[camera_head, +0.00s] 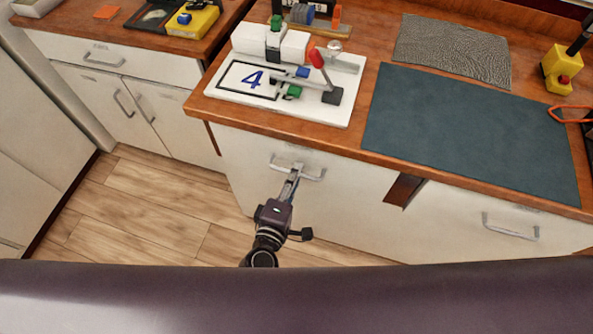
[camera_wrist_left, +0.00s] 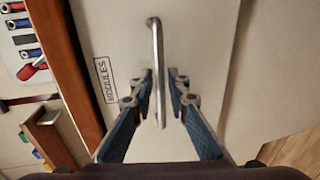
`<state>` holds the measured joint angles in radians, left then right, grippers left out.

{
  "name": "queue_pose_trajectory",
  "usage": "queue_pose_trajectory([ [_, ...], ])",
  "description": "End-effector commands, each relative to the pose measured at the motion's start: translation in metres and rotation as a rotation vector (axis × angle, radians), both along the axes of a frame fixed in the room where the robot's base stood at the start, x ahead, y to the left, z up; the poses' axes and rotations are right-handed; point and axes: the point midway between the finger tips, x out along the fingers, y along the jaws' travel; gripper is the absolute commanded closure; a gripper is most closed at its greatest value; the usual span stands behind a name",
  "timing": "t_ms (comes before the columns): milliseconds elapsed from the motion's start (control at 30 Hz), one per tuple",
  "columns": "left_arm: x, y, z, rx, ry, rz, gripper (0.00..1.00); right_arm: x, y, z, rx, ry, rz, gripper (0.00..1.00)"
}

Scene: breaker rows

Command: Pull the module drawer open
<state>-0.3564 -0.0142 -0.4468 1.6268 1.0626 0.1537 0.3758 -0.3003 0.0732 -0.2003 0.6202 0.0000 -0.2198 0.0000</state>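The module drawer (camera_head: 345,185) is a white front under the wooden counter's edge, and no drawer interior shows in either view. Its label reads MODULES in the left wrist view. The drawer's metal bar handle (camera_head: 314,174) also shows in the left wrist view (camera_wrist_left: 156,45), upright in that picture. My left gripper (camera_head: 291,180) is at the handle. In the left wrist view its two fingers (camera_wrist_left: 159,80) are apart, one on each side of the bar, with a gap visible on both sides. My right gripper is in neither view.
On the counter above stand a white board (camera_head: 328,115) with a red-knobbed lever, a blue-green mat (camera_head: 470,130) and a yellow box (camera_head: 560,68). A brown strip (camera_head: 403,190) separates the drawer from another handled front (camera_head: 470,215) at right. Open wooden floor (camera_head: 150,205) lies left.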

Motion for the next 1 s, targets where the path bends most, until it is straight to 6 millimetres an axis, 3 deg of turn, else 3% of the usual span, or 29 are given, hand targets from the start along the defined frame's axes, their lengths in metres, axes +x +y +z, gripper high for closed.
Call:
queue_pose_trajectory([
  [367,0.0070,-0.0022,-0.0018,0.001,0.001,0.000,0.85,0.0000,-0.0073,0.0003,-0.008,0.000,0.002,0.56],
  [500,0.0068,-0.0022,-0.0018,0.001,0.001,0.000,1.00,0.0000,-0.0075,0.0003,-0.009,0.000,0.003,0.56],
  [1000,0.0058,-0.0020,-0.0022,0.001,0.002,-0.001,1.00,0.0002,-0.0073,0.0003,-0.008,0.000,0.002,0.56],
])
